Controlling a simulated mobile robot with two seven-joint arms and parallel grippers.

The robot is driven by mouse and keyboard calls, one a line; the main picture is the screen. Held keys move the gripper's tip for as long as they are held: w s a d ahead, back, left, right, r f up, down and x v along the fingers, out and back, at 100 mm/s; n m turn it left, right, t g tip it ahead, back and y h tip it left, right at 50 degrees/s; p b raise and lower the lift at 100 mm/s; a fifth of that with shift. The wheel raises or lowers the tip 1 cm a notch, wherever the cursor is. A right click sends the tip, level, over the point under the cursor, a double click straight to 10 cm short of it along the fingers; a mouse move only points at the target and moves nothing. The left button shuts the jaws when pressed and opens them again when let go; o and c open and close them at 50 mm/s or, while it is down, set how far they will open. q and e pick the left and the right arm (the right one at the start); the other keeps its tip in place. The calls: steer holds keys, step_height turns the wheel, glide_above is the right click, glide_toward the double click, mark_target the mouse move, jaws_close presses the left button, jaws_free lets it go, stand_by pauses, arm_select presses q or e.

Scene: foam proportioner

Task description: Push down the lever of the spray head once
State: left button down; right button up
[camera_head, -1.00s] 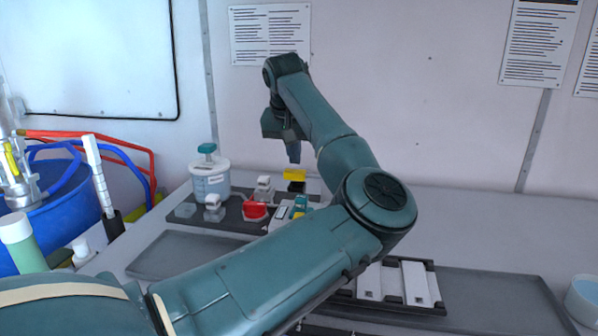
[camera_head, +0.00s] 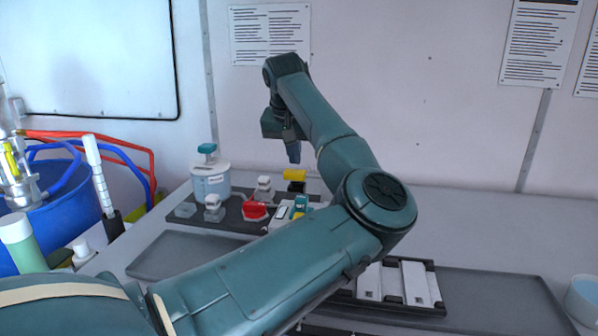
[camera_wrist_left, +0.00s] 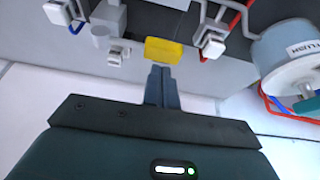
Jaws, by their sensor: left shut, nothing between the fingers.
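A yellow lever-like piece (camera_head: 294,174) sits on a small dark block on the bench; I take it for the spray head lever. In the left wrist view the yellow piece (camera_wrist_left: 163,50) lies just beyond my fingertips. My left gripper (camera_head: 294,160) is shut and empty, pointing down right above the yellow piece. In the wrist view its fingers (camera_wrist_left: 161,72) are together, close to the yellow edge. I cannot tell whether they touch it. My left forearm hides part of the bench in front. My right gripper is not in view.
A clear container with a teal lid (camera_head: 210,181) stands left of the lever, labelled FLUSH in the wrist view (camera_wrist_left: 300,52). White-capped fittings (camera_head: 213,208), a red knob (camera_head: 254,211) and a teal part (camera_head: 300,206) stand close by. A grey tray (camera_head: 180,255) lies in front.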

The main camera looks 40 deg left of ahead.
mark_target(294, 172)
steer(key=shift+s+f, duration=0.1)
